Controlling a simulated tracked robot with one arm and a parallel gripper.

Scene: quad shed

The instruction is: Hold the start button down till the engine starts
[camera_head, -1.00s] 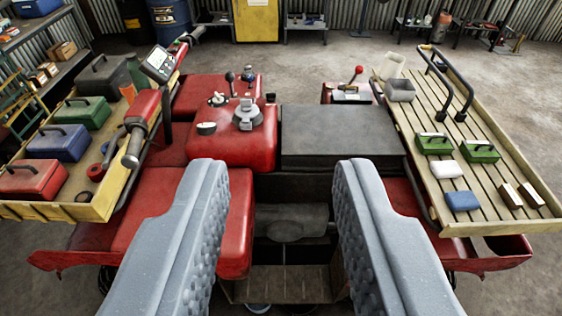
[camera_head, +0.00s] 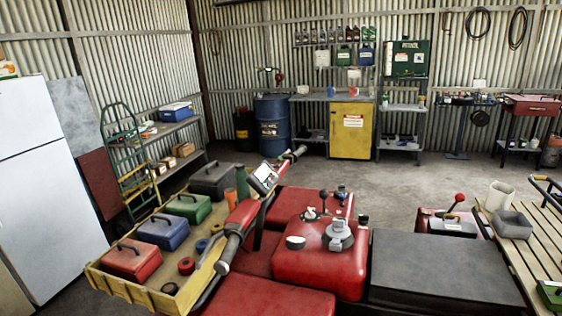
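The red quad fills the lower middle, with its red tank (camera_head: 318,262) and a black box-like seat or pad (camera_head: 440,268) to the right of it. A handlebar with a dark grip (camera_head: 232,243) runs along the left side. It carries a small lit display (camera_head: 263,178) and a red part near its far end. I cannot make out a start button; it is too small or hidden. A lever with a dark knob (camera_head: 324,196) and a grey cap (camera_head: 338,235) stand on the tank. My gripper is outside this view.
A wooden tray (camera_head: 150,296) with red, blue and green toolboxes sits left of the handlebar. A slatted rack (camera_head: 541,245) is at the right. A white fridge (camera_head: 38,180), blue drum (camera_head: 272,125) and yellow cabinet (camera_head: 351,130) stand behind. Open floor (camera_head: 395,185) lies between.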

